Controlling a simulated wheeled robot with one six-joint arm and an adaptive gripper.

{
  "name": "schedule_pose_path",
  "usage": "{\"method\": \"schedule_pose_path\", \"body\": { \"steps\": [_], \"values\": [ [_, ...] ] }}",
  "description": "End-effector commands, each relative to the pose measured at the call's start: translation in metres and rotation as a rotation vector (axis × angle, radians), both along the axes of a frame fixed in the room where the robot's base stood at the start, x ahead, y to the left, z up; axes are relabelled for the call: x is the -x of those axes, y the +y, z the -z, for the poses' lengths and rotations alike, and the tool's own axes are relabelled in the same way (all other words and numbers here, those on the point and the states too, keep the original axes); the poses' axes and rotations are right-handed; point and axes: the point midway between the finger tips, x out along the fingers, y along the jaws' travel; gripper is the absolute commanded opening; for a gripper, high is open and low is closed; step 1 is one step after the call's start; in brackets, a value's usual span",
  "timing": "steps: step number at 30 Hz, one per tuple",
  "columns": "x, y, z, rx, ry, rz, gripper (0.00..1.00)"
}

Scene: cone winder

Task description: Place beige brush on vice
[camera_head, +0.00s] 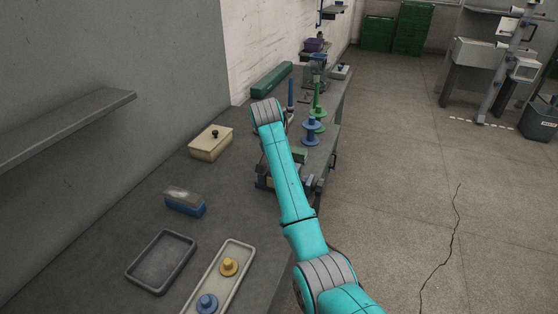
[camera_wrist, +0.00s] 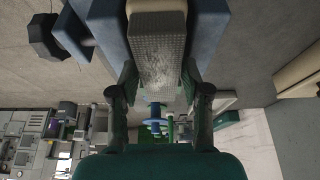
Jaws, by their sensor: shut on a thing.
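The beige brush (camera_wrist: 157,48), a block with a grey textured face and a beige end, lies between the fingers of my gripper (camera_wrist: 160,80) in the wrist view. My gripper is shut on it. The blue vice (camera_wrist: 103,22) shows behind the brush and on both sides of it, with a dark knob (camera_wrist: 45,36) at the left. Whether the brush touches the vice I cannot tell. In the head view the vice (camera_head: 264,183) is mostly hidden behind my arm, and my gripper and the held brush cannot be made out.
A blue brush (camera_head: 185,201), a beige lidded box (camera_head: 210,143), a dark tray (camera_head: 161,261) and a pale tray (camera_head: 239,250) with yellow and blue spools stand on the bench. Blue (camera_head: 311,130) and green (camera_head: 318,112) spools stand beyond my arm. A shelf (camera_head: 65,125) juts from the wall.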

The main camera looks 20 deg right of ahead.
Motion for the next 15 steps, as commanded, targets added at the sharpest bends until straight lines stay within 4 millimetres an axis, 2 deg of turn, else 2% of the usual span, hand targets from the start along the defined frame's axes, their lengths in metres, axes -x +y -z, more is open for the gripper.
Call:
{"method": "schedule_pose_path", "body": {
  "steps": [11, 12, 14, 15],
  "values": [
    [-0.0001, 0.0, 0.0073, 0.0, -0.001, 0.0, 0.02],
    [0.0, 0.0, 0.0077, 0.0, 0.0, 0.0, 0.55],
    [0.0, 0.0, 0.0077, 0.0, 0.0, 0.0, 0.7],
    [0.0, 0.0, 0.0077, 0.0, 0.0, 0.0, 0.72]
  ]
}}
